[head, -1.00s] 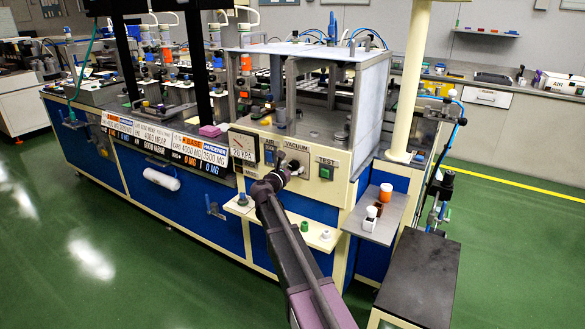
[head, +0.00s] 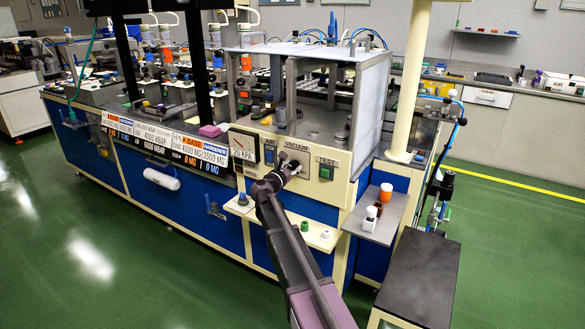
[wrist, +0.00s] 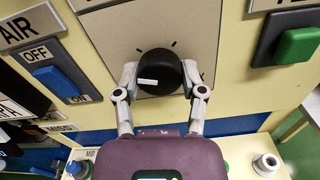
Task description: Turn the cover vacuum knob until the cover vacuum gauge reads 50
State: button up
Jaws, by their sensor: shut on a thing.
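The black round knob (wrist: 160,72) with a white mark sits on a pale plate under the VACUUM label (head: 292,147) on the cream panel. The white mark points left in the wrist view. My gripper (wrist: 160,78) is shut on the knob, one finger on its left side and one on its right. In the head view my gripper (head: 281,178) reaches the panel from below and hides most of the knob. The gauge (head: 243,147) is a white square dial left of the knob, marked KPA. Its needle is too small to read surely.
A blue AIR switch (wrist: 59,84) sits left of the knob and a green TEST button (wrist: 296,46) right of it. A cream ledge (head: 318,236) with small caps runs below the panel. A grey side shelf (head: 376,222) holds small containers.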

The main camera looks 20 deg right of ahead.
jog(key=m, duration=0.3)
jog(key=shift+m, duration=0.3)
jog(key=m, duration=0.4)
jog(key=shift+w+m, duration=0.1)
jog(key=shift+m, duration=0.2)
jog(key=m, duration=0.4)
jog(key=shift+r+m, duration=0.1)
jog(key=shift+m, duration=2.1)
jog(key=o, duration=1.1)
jog(key=shift+o, duration=0.2)
